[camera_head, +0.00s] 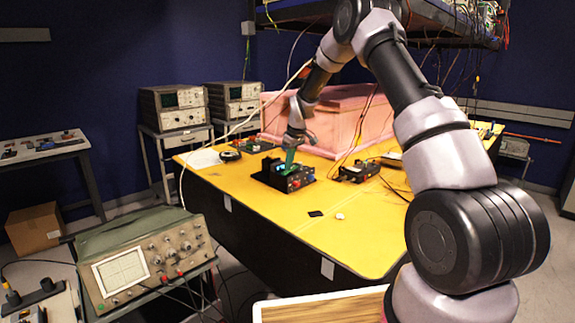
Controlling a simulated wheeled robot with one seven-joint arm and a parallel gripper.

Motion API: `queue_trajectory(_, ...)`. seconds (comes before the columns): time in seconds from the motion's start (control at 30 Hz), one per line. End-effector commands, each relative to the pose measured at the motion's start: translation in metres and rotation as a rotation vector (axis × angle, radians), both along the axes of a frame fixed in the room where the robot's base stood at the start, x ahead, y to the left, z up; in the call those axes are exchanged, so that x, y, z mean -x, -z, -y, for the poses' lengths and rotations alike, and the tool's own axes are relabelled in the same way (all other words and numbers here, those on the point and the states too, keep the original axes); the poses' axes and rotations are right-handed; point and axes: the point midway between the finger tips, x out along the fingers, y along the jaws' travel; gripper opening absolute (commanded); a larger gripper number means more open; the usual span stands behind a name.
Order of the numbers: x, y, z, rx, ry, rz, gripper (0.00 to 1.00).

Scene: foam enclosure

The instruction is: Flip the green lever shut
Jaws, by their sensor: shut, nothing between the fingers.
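A green lever (290,157) stands up on a small black device (296,183) with knobs on its front, on the yellow table. My gripper (294,143) is right above the lever, pointing down, shut and empty. At this size I cannot tell whether its fingertips touch the lever. The lever's hinge and the exact tilt of the lever are too small to make out.
Another small black device (357,172) with wires stands to the right. A pink foam enclosure (330,118) is behind. A green board (254,146) and a black round item (230,156) lie to the left.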

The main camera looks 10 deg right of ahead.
Motion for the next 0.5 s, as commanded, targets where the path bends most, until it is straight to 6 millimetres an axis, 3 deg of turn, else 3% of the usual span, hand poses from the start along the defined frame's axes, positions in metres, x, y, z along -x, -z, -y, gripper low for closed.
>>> queue_trajectory(0.5,-0.004,-0.0041,0.0054,-0.001,0.0,0.001,0.0)
